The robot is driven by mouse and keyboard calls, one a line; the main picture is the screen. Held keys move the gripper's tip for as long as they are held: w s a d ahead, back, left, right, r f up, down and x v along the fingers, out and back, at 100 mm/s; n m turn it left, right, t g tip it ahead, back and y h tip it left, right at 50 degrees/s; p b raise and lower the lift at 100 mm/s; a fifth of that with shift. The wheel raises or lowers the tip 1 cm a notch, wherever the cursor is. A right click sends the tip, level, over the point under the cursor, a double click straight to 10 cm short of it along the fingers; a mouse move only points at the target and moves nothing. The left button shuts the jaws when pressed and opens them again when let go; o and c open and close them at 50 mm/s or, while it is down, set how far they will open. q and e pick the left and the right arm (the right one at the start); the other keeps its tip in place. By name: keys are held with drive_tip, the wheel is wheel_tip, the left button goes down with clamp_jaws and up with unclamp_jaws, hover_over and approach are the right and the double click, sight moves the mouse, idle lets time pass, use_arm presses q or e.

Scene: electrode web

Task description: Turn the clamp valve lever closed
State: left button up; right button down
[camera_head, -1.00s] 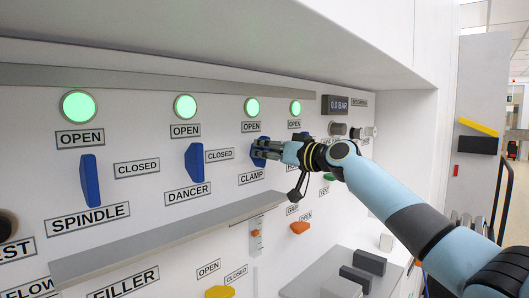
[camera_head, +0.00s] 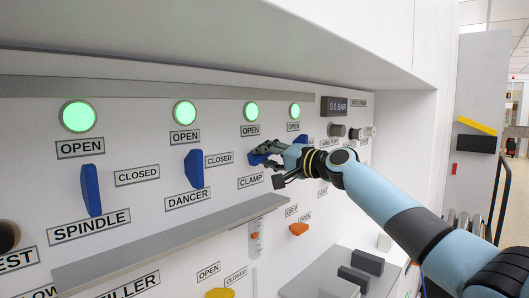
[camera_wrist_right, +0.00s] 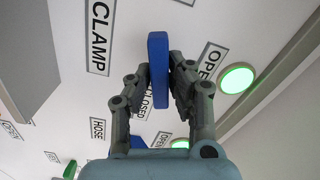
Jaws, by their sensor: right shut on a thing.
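The blue clamp valve lever (camera_head: 259,158) is on the white panel above the CLAMP label (camera_head: 250,182). It lies close to sideways, slightly tilted, unlike the upright levers to its left. My right gripper (camera_head: 269,153) is shut on it. In the right wrist view the lever (camera_wrist_right: 158,48) stands between the two fingers of my right gripper (camera_wrist_right: 160,65), over part of the CLOSED label (camera_wrist_right: 148,98). The green lamp (camera_head: 251,111) above the clamp's OPEN label (camera_head: 250,129) is lit. My left gripper is out of view.
The upright blue dancer lever (camera_head: 194,168) and spindle lever (camera_head: 91,190) are to the left, with lit green lamps above. A grey ledge (camera_head: 165,244) juts out below. A pressure display (camera_head: 336,106) and knobs (camera_head: 337,130) are to the right.

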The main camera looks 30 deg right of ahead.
drive_tip(key=shift+f+m+p, duration=0.1)
drive_tip(key=shift+m+p, duration=0.55)
drive_tip(key=shift+m, duration=1.25)
drive_tip(key=c, duration=1.3)
unclamp_jaws()
drive_tip(key=shift+o, duration=0.2)
drive_tip(key=v, duration=1.2)
drive_tip(key=shift+f, duration=0.1)
